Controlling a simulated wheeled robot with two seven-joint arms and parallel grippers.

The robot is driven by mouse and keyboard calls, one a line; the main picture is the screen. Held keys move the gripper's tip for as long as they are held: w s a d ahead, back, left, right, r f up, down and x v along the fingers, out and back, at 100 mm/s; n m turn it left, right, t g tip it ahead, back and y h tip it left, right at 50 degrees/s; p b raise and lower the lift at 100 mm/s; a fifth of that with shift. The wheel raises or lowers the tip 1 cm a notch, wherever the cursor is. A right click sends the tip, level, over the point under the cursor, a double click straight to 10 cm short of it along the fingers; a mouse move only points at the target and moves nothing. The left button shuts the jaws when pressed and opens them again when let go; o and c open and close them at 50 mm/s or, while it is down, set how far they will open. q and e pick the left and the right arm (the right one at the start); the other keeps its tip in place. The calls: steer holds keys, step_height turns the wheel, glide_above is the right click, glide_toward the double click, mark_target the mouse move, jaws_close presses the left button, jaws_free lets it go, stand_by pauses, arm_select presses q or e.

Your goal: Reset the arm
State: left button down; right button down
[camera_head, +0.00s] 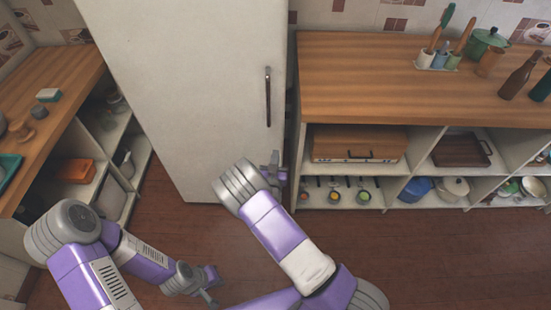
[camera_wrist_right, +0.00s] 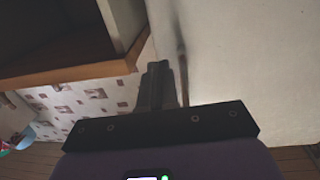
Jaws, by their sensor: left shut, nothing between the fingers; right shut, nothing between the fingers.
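My right arm reaches forward, and my right gripper (camera_head: 276,160) is just in front of the lower right part of the white fridge door, below its dark handle (camera_head: 268,97). In the right wrist view the fingers (camera_wrist_right: 157,82) are shut together and hold nothing. They point toward the white fridge (camera_wrist_right: 240,60); I cannot tell whether they touch it. My left arm is bent low at the left, and my left gripper (camera_head: 209,296) is shut and empty above the floor, near the picture's bottom edge.
A wooden counter (camera_head: 360,85) with open shelves stands right of the fridge (camera_head: 185,60), close to my right gripper. Another counter (camera_head: 60,75) is at the left. The brown floor (camera_head: 430,245) is clear at the lower right.

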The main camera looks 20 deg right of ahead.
steer(key=shift+s+a, duration=0.2)
steer(key=shift+s, duration=0.2)
steer(key=s+f+g+y, duration=0.4)
steer(key=s+f+g, duration=0.5)
steer(key=s+f, duration=0.55)
steer(key=s+a+n+g+y, duration=0.1)
steer(key=s+a+g+y, duration=0.2)
steer(key=s, duration=0.4)
steer(key=s+a+n+g+y, duration=0.1)
steer(key=s+a+g+y, duration=0.2)
steer(key=s+a, duration=0.4)
steer(key=shift+s+a+f+g+y, duration=0.15)
steer(key=shift+s+a+g+y, duration=0.25)
steer(key=shift+y, duration=0.5)
steer(key=shift+d, duration=0.15)
